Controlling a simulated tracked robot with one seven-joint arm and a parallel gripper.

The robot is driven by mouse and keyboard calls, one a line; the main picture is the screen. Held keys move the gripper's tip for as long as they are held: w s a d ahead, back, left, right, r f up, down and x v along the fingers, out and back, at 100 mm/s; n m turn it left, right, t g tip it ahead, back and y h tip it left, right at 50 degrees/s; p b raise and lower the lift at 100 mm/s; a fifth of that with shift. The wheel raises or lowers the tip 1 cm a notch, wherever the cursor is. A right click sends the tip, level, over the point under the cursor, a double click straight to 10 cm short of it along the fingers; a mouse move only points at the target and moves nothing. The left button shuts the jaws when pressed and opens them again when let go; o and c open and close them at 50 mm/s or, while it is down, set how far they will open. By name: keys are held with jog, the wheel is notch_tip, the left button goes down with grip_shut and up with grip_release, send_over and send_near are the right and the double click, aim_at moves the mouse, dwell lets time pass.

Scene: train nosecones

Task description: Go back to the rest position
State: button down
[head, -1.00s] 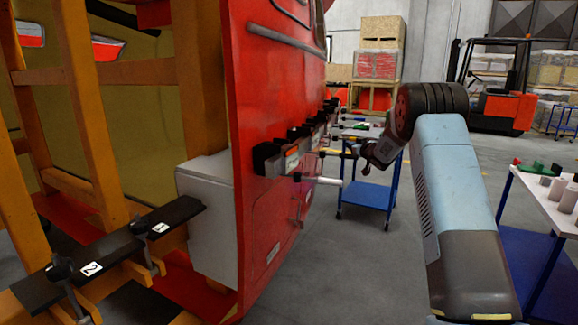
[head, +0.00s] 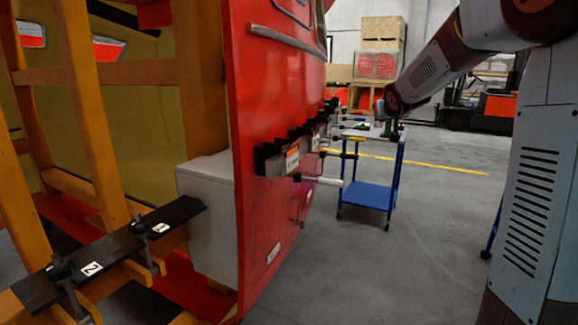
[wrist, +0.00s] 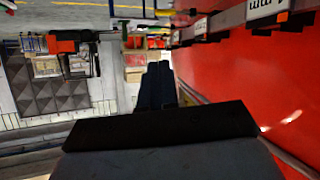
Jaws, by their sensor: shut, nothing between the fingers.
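In the wrist view my gripper (wrist: 160,72) shows as two dark fingers pressed together, shut and empty. The red nosecone (wrist: 240,85) runs along the right of that view, beside the fingers and apart from them. In the head view my arm enters from the upper right and reaches down and left to its dark wrist, in front of the blue cart. The fingers are too small and dark to make out there. The red nosecone (head: 275,90) stands left of my arm, with a clear gap between them.
Black clamps (head: 268,160) and a white-ended rod (head: 322,180) stick out from the nosecone's side. A blue cart (head: 368,194) stands beyond. An orange wooden frame (head: 95,130) with numbered black bars (head: 105,255) is at left. A red forklift (head: 495,105) is behind my arm. Grey floor (head: 400,250) between is clear.

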jog(key=s+a+f+g, duration=0.2)
jog(key=s+f, duration=0.1)
jog(key=s, duration=1.2)
jog(key=s+a+f+g+y, duration=0.1)
jog(key=s+a+f+g, duration=0.1)
jog(key=s, duration=1.3)
jog(key=s+a+f+g, duration=0.2)
jog(key=s+f+g, duration=0.1)
jog(key=s, duration=1.2)
jog(key=shift+f+m, duration=0.3)
jog(key=shift+f, duration=0.4)
jog(key=c, duration=1.8)
grip_release()
